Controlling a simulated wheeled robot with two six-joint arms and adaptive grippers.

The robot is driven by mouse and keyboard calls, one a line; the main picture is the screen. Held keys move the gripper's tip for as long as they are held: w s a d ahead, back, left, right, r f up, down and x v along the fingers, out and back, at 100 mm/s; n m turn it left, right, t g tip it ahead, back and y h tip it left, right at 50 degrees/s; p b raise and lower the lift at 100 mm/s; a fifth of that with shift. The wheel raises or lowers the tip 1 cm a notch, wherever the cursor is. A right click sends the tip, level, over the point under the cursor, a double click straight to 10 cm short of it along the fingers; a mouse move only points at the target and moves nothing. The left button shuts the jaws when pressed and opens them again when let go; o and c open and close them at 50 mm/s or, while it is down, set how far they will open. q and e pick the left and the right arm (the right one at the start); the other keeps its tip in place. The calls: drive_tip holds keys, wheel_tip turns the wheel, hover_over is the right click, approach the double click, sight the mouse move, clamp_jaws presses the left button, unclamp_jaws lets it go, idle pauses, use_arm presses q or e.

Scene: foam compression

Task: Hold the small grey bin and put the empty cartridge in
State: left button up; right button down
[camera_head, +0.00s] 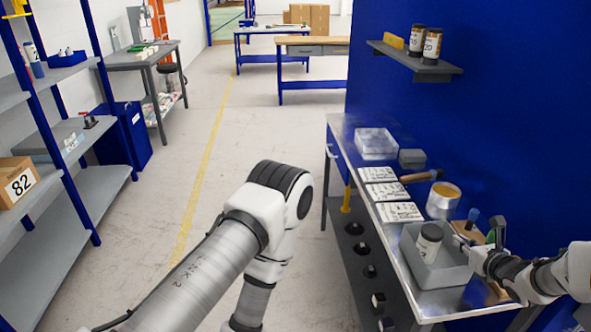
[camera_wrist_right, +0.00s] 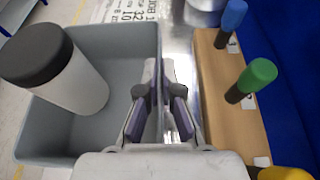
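The small grey bin (camera_head: 437,277) stands on the metal bench at the right. A white cartridge with a dark cap (camera_head: 429,244) is inside the bin, leaning a little. In the right wrist view the bin (camera_wrist_right: 120,40) and the cartridge (camera_wrist_right: 75,80) show at the left. My right gripper (camera_head: 465,244) is at the bin's right wall. In the wrist view its fingers (camera_wrist_right: 160,95) lie on either side of that wall and close together at the tips, pinching the rim. My left arm crosses the middle of the head view; its gripper is out of the picture.
A wooden block with blue (camera_wrist_right: 233,15) and green (camera_wrist_right: 258,76) handled tools stands right of the bin. A tin (camera_head: 442,203), a hammer (camera_head: 420,177), white labelled cards (camera_head: 382,191) and a clear box (camera_head: 376,143) lie behind. Two cartridges (camera_head: 432,45) stand on the wall shelf (camera_head: 415,62).

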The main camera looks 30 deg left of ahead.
drive_tip(key=c, duration=1.2)
unclamp_jaws()
drive_tip(key=shift+c, duration=0.2)
drive_tip(key=v, duration=1.2)
